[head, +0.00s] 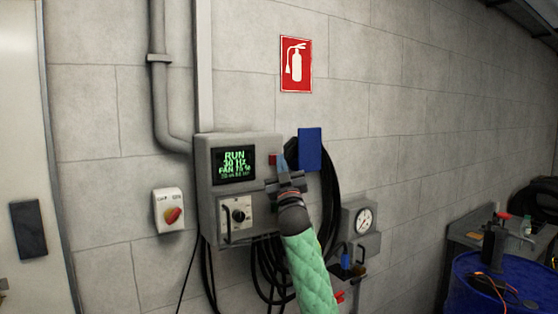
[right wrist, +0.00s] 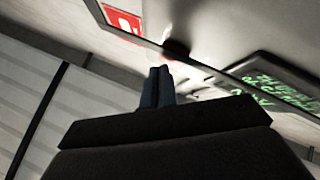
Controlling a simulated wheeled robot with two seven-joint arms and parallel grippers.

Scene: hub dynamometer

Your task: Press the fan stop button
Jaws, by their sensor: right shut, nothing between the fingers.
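A grey control box (head: 209,185) is mounted on the wall in the head view. A small red button (head: 272,160) is right of the screen. My right gripper (head: 283,162) is shut and empty, its blue fingertips just right of the red button. In the right wrist view the closed fingers (right wrist: 158,86) point towards a blurred dark, reddish round part (right wrist: 176,48), likely the button. I cannot tell whether they touch it. My left gripper is out of view.
Black cables (head: 330,190) and a blue plate (head: 310,149) hang close to my right gripper. A gauge (head: 364,220) is at right.

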